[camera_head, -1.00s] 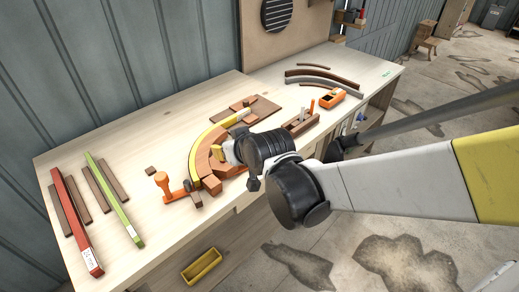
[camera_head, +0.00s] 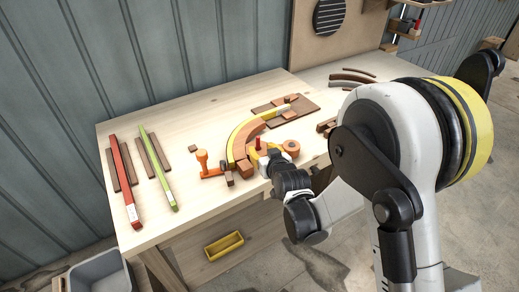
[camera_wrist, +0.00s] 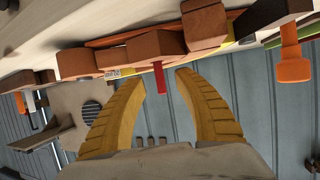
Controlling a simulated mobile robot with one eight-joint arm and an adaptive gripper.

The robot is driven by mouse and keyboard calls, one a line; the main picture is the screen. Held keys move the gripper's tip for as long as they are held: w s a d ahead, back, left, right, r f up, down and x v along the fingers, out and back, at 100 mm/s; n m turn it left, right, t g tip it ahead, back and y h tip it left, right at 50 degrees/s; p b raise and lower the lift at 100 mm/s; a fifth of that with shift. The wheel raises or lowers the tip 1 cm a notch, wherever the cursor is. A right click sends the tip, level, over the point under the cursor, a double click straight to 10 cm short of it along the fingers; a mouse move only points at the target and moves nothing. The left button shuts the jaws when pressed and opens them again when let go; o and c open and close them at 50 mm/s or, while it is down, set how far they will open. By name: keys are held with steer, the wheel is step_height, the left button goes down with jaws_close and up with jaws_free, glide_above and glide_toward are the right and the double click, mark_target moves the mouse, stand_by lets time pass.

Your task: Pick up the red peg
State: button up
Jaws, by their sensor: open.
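The red peg (camera_head: 257,143) stands up among the brown blocks by the curved form on the workbench. In the wrist view the red peg (camera_wrist: 159,78) shows as a short red bar between the two yellow fingertips. My gripper (camera_wrist: 161,77) is open, with one finger on each side of the peg in that picture. I cannot tell whether either finger touches it. In the head view my wrist is at the bench's front edge beside the form, and the fingers are mostly hidden. A yellow curved strip (camera_head: 235,138) runs along the form.
An orange clamp (camera_head: 203,160) stands left of the form, and an orange ring-shaped item (camera_head: 291,147) lies right of it. Red (camera_head: 125,180) and green (camera_head: 157,170) strips lie at the left. A yellow bin (camera_head: 224,245) is below the bench. The bench's back left is clear.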

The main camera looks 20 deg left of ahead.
mark_target(259, 144)
steer(key=b+x, duration=0.2)
steer(key=x, duration=0.3)
steer(key=shift+w, duration=0.15)
steer(key=shift+r, duration=0.1)
jaws_close()
